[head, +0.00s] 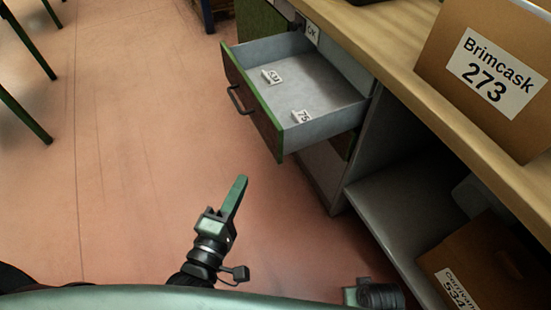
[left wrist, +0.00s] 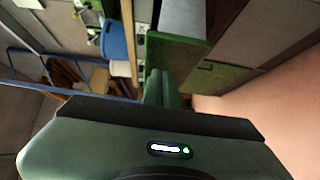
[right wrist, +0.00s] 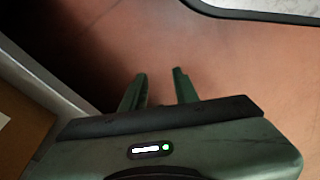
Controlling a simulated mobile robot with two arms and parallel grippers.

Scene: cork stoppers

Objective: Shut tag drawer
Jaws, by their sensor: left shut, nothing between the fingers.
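The drawer (head: 325,85) stands pulled out from the counter, with grey inner walls, a green-edged dark front (head: 250,100) and a black handle (head: 240,99). Two small white tags lie inside, one near the middle (head: 272,77) and one near the right wall (head: 301,116). My left gripper (head: 241,181) is shut and empty, below and in front of the drawer in the head view, apart from it. Its closed fingers (left wrist: 165,80) show in the left wrist view before a green panel. My right gripper (right wrist: 160,73) is open and empty over floor in the right wrist view.
A cardboard box marked Brimcask 273 (head: 485,70) stands on the wooden counter top (head: 410,85). Another box (head: 480,265) sits on the grey lower shelf (head: 400,215). Green legs (head: 25,115) stand at upper left. The reddish floor before the drawer is clear.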

